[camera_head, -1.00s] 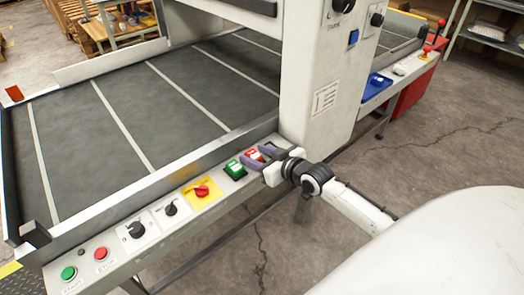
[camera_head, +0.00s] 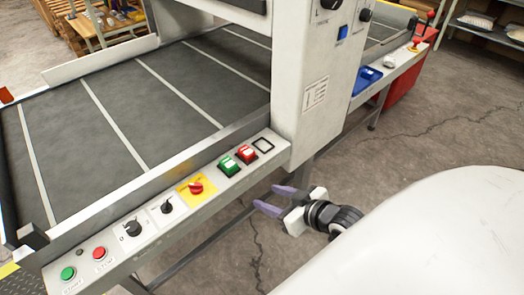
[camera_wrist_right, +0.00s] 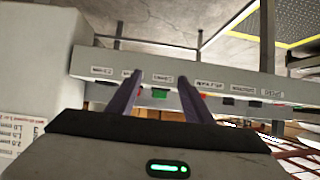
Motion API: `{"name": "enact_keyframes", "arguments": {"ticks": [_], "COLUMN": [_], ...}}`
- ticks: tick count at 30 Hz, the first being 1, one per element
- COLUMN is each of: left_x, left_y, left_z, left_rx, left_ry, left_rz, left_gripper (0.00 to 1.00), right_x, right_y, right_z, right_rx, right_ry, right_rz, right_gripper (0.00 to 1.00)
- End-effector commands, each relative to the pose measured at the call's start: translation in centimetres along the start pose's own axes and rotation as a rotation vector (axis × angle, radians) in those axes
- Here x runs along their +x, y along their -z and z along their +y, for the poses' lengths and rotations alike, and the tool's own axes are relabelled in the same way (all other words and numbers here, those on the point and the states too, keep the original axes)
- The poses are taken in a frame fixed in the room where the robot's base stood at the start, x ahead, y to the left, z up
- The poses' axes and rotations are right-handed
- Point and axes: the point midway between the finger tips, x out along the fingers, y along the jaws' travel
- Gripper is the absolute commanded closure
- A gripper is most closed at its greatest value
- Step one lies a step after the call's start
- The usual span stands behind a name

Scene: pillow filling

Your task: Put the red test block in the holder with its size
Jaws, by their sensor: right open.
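The red test block (camera_head: 246,153) sits on the front control ledge, right of a green block (camera_head: 229,166). Both have a pale patch on top. It seems to sit in a dark-edged holder, but the fit is too small to tell. An empty black square outline (camera_head: 263,145) lies just right of it. My right gripper (camera_head: 268,196) is open and empty, in front of and below the ledge, apart from the block. In the right wrist view its two fingers (camera_wrist_right: 160,78) stand apart, with the labelled ledge (camera_wrist_right: 225,84) beyond. My left gripper is not in view.
The white machine post (camera_head: 310,95) rises close right of the blocks. A blue tray (camera_head: 361,84) stands farther right. The floor before the ledge is open.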

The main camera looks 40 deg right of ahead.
Motion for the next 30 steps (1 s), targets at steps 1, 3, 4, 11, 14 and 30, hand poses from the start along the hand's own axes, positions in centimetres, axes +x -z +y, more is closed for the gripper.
{"name": "enact_keyframes", "arguments": {"ticks": [1,3,4,11,14,30], "left_x": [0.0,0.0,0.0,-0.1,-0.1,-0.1], "left_y": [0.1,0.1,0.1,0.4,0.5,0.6], "left_z": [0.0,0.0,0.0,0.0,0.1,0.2], "left_rx": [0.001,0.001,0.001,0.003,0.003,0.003], "left_ry": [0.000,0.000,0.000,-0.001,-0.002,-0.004], "left_rz": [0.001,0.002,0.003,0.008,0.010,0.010], "left_gripper": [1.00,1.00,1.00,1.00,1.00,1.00], "right_x": [-0.4,-1.2,-1.6,-3.9,-4.0,-4.0], "right_y": [-3.4,-7.2,-8.6,-13.8,-14.1,-14.1], "right_z": [-2.9,-6.6,-8.1,-15.6,-16.0,-15.9], "right_rx": [0.011,0.009,0.007,-0.010,-0.014,-0.013], "right_ry": [0.021,0.047,0.058,0.116,0.120,0.119], "right_rz": [-0.058,-0.127,-0.152,-0.260,-0.266,-0.264], "right_gripper": [0.54,0.54,0.54,0.54,0.54,0.69]}}
